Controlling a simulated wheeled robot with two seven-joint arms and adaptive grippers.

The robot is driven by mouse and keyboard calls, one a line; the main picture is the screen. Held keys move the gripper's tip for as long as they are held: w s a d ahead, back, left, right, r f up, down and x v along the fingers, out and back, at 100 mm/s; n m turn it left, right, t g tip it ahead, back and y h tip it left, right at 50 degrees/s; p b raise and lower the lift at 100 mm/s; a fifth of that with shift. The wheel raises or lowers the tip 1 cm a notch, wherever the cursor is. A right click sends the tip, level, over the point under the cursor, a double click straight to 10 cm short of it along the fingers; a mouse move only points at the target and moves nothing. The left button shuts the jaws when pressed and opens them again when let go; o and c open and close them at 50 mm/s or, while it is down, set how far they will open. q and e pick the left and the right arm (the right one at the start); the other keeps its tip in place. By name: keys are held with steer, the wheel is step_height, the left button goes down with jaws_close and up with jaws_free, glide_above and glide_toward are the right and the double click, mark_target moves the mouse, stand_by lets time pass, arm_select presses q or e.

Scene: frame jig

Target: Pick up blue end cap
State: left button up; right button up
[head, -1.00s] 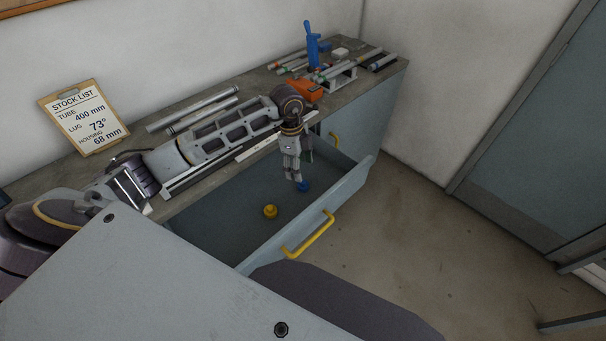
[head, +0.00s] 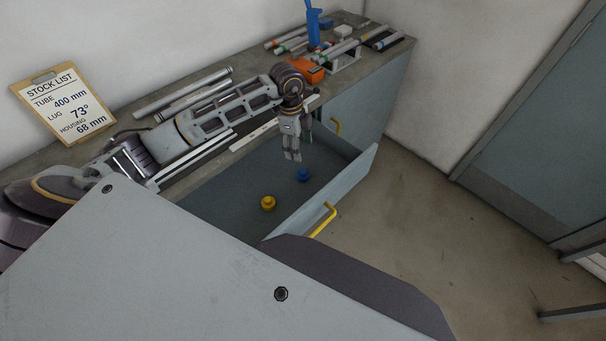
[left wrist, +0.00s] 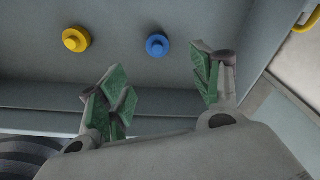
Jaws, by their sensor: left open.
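The blue end cap (head: 303,175) lies on the floor of the open drawer (head: 225,197). It also shows in the left wrist view (left wrist: 157,45), ahead of the fingers and between them from side to side. My left gripper (head: 296,156) points down over the drawer, above and a little behind the blue cap in the head view. Its green-padded fingers (left wrist: 163,92) are apart with nothing between them. A yellow cap (head: 268,203) lies in the drawer to the left of the blue one, clear of it. My right gripper is not in view.
The drawer's front panel with its yellow handle (head: 325,220) stands on the near side. A stock list clipboard (head: 63,103) leans at the wall.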

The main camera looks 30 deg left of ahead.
arm_select(q)
glide_above(303, 171)
steer(key=f, duration=0.7)
steer(key=shift+a, duration=0.4)
steer(key=shift+d+f, duration=0.1)
steer(key=shift+f, duration=0.5)
steer(key=shift+d+f, duration=0.1)
steer(key=shift+f, duration=0.45)
steer(key=shift+s+d+f+p, duration=0.15)
steer(key=shift+f+p, duration=0.1)
steer(key=shift+f, duration=0.75)
steer(key=shift+w+d+f+p, duration=0.1)
steer(key=shift+f+p, duration=0.1)
steer(key=shift+f, duration=0.75)
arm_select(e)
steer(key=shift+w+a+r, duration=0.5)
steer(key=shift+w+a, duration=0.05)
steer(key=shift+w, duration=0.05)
arm_select(q)
steer(key=shift+c, duration=0.4)
steer(key=c, duration=0.7)
